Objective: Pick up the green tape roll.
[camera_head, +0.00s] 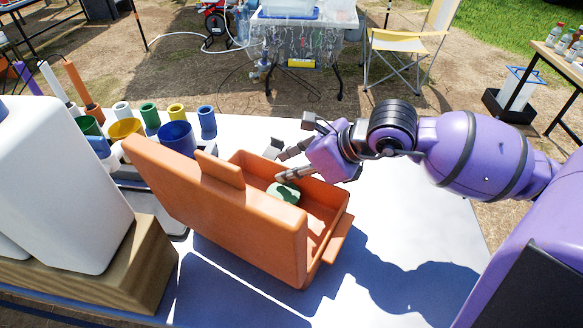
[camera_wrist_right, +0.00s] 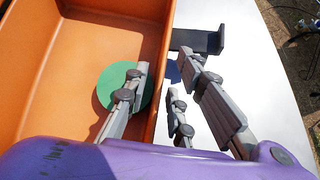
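The green tape roll (camera_head: 284,192) lies inside the orange bin (camera_head: 328,238), near its far wall, and shows partly. In the right wrist view the tape roll (camera_wrist_right: 110,88) is a green disc, partly covered by one finger. My right gripper (camera_head: 279,164) is open, with its fingers spread at the bin's far edge. In the right wrist view one finger of the gripper (camera_wrist_right: 164,68) overlaps the roll, and the others appear beyond the bin wall. Nothing is held; whether the finger touches the roll I cannot tell. My left gripper is not in view.
The bin's tall near side (camera_head: 222,210) hides part of its inside. A white container (camera_head: 58,185) on a wooden block (camera_head: 135,268) stands at the left. Several coloured cups, including a blue one (camera_head: 178,138), stand behind. The white table (camera_head: 420,225) is clear at right.

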